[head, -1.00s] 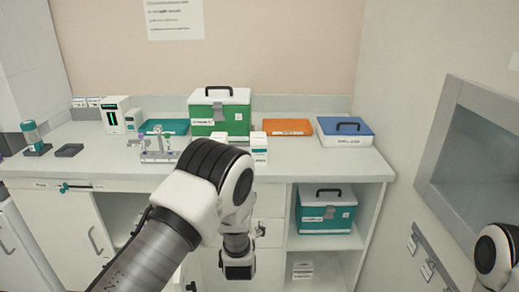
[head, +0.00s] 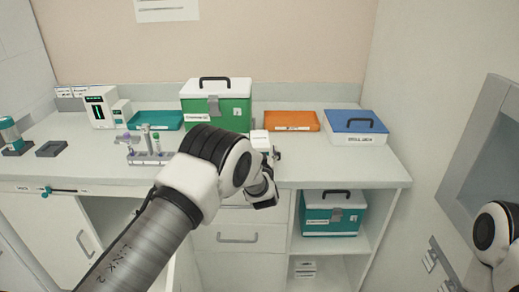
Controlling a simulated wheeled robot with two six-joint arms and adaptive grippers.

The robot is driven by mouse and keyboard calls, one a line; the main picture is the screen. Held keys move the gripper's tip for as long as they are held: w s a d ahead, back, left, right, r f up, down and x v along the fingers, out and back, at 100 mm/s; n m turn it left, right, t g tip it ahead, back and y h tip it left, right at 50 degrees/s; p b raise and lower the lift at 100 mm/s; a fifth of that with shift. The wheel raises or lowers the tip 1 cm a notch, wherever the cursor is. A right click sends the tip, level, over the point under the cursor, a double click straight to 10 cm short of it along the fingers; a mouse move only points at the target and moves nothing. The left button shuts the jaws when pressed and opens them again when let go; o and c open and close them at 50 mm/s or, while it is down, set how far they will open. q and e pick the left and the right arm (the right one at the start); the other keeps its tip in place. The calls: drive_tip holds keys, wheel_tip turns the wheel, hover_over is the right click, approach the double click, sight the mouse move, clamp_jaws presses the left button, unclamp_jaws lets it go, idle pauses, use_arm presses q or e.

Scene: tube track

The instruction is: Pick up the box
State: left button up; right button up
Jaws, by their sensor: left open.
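A small white box (head: 260,141) stands on the counter near its front edge, partly hidden by my left arm. A green cool box (head: 216,104) with a white lid and dark handle stands behind it, and a teal one (head: 333,213) sits on the shelf below. Which box is meant cannot be told. My left gripper (head: 271,178) is open at the counter's front edge, just in front of and below the small white box. Contact cannot be made out. My right arm shows at the right edge; its gripper is out of view.
An orange tray (head: 291,121) and a blue-lidded container (head: 354,127) stand on the right of the counter (head: 340,170). A teal tray (head: 155,120), a tube rack (head: 150,157) and a white device (head: 102,108) stand left. A wall recess (head: 485,150) is at right.

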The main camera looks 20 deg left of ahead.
use_arm(q)
drive_tip(key=shift+w+a, duration=0.2)
drive_tip(key=shift+w, duration=0.35)
drive_tip(key=shift+s+d+r, duration=0.1)
drive_tip(key=shift+s+r, duration=0.1)
drive_tip(key=shift+w+f, duration=0.1)
drive_tip(key=shift+f, duration=0.05)
drive_tip(key=c, duration=1.1)
drive_tip(key=shift+c, duration=0.4)
